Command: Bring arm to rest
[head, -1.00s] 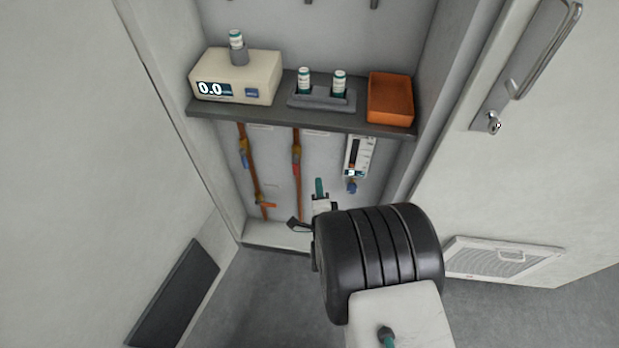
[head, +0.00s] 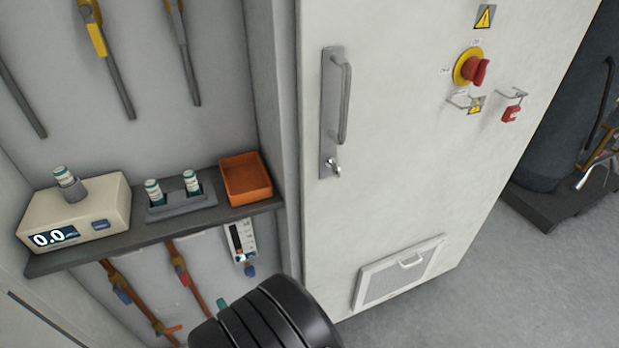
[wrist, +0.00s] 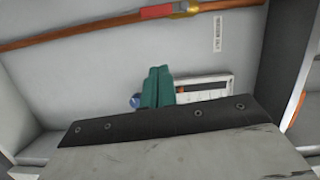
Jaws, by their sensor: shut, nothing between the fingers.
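My gripper's teal fingers show in the wrist view (wrist: 157,87), side by side and shut, with nothing held between them. They point toward the cabinet's back wall, in front of the white flow meter (wrist: 207,88) as seen there. In the head view my black arm link covers the bottom centre, and only a small teal tip shows beside it. The flow meter, with a blue fitting under it, also shows in the head view (head: 240,240), below the shelf.
The shelf (head: 160,230) carries a beige meter reading 0.0 (head: 75,212), a grey vial rack (head: 182,204) and an orange bin (head: 246,178). Copper pipes (head: 187,275) run below. Grey floor lies open at right.

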